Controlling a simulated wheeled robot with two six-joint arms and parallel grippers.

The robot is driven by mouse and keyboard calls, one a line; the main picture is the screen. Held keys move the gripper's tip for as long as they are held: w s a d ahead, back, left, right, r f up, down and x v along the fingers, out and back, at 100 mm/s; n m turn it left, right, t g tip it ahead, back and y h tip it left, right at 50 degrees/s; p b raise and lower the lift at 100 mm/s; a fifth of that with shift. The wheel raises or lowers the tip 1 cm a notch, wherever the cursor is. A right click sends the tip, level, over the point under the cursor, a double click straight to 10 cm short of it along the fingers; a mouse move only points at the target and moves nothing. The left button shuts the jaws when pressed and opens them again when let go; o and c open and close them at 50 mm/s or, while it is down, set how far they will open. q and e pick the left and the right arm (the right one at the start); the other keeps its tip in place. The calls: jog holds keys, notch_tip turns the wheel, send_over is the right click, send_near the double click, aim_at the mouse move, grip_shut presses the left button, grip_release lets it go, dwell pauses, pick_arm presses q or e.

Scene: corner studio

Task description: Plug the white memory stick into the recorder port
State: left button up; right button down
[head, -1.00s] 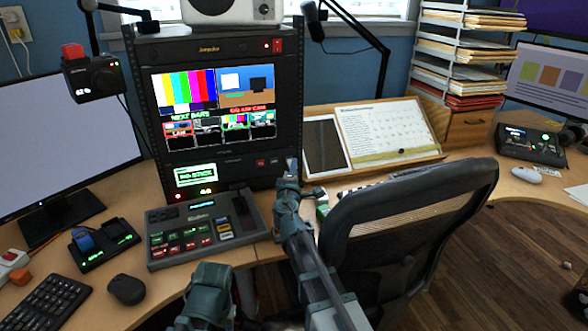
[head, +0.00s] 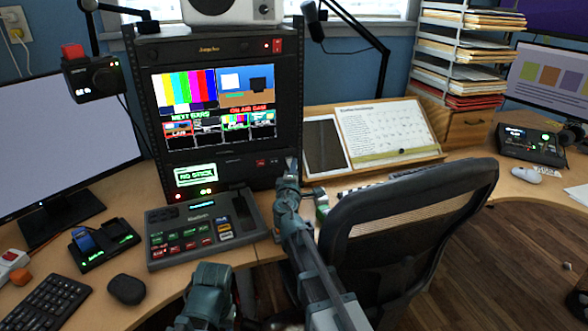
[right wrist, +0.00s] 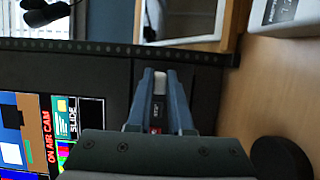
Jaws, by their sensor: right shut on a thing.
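My right gripper (head: 291,165) is at the lower right corner of the dark recorder rack (head: 225,170). In the right wrist view its two fingers (right wrist: 160,85) are close together, shut on the white memory stick (right wrist: 160,82), of which a small pale piece shows between the tips. The stick cannot be made out in the head view. The rack's small green-lit display (head: 195,175) reads NO STICK. I cannot make out the port itself, or whether the stick touches the rack.
A control panel (head: 203,230) with lit keys stands below the rack. A black mesh chair (head: 410,240) is close to the right of my right arm. A slanted board with a tablet (head: 325,146) and a calendar page (head: 388,130) stands behind it.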

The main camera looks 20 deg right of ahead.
jog(key=shift+w, duration=0.5)
jog(key=c, duration=0.8)
grip_release()
jog(key=shift+o, duration=0.2)
jog(key=v, duration=1.4)
jog(key=shift+w, duration=0.1)
